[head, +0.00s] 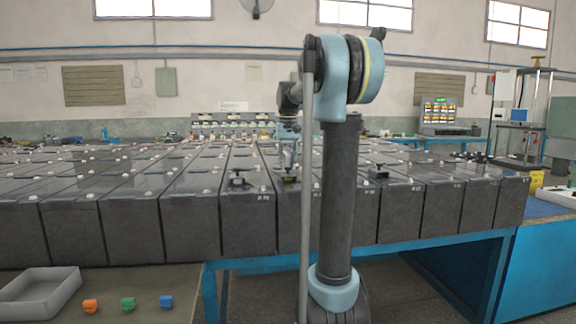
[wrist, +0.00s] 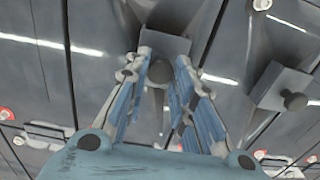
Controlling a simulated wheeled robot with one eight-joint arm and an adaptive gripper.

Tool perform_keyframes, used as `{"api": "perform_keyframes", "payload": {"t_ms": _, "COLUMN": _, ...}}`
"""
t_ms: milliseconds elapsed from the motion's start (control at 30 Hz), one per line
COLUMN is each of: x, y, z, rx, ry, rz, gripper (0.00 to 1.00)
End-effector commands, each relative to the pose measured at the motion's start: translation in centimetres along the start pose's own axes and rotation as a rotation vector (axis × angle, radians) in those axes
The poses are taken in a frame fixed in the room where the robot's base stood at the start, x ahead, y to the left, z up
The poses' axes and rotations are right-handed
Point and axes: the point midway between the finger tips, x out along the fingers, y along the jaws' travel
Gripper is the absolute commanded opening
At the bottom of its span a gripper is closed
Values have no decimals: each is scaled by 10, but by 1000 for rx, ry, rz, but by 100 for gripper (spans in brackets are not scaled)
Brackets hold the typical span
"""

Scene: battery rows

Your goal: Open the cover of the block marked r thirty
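My gripper (head: 289,166) points down over a dark battery block (head: 290,220) in the front row, just left of my arm's upright link. In the wrist view, the fingers of my gripper (wrist: 165,100) are apart, one on each side of a round knob (wrist: 158,76) on a small grey cover (wrist: 166,44). I cannot tell whether they touch the knob. The cover looks shut. The white labels on the block fronts are too small to read surely, and my arm partly hides the one near my gripper, so I cannot confirm which block is r thirty.
A similar knobbed cover (wrist: 282,88) is close on the right in the wrist view. Other raised fittings stand on blocks to the left (head: 237,181) and right (head: 378,173). A grey tray (head: 62,303) and orange, green and blue pieces lie at the front left.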

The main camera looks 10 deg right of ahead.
Motion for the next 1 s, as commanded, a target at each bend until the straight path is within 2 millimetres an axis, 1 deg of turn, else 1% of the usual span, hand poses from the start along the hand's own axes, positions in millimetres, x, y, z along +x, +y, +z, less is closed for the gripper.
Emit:
{"api": "perform_keyframes", "payload": {"t_ms": 167, "x": 0, "y": 0, "z": -1, "rx": 0, "ry": 0, "rz": 0, "gripper": 0}}
{"api": "perform_keyframes", "payload": {"t_ms": 267, "x": 0, "y": 0, "z": -9, "rx": 0, "ry": 0, "rz": 0, "gripper": 0}}
{"api": "perform_keyframes", "payload": {"t_ms": 600, "x": -1, "y": 0, "z": -58, "rx": 0, "ry": 0, "rz": 0, "gripper": 0}}
{"api": "perform_keyframes", "payload": {"t_ms": 700, "x": -1, "y": 0, "z": -68, "rx": 0, "ry": 0, "rz": 0, "gripper": 0}}
{"api": "perform_keyframes", "payload": {"t_ms": 833, "x": 0, "y": 0, "z": -75, "rx": 0, "ry": 0, "rz": 0, "gripper": 0}}
{"api": "perform_keyframes", "payload": {"t_ms": 1000, "x": 0, "y": 0, "z": -76, "rx": 0, "ry": 0, "rz": 0, "gripper": 0}}
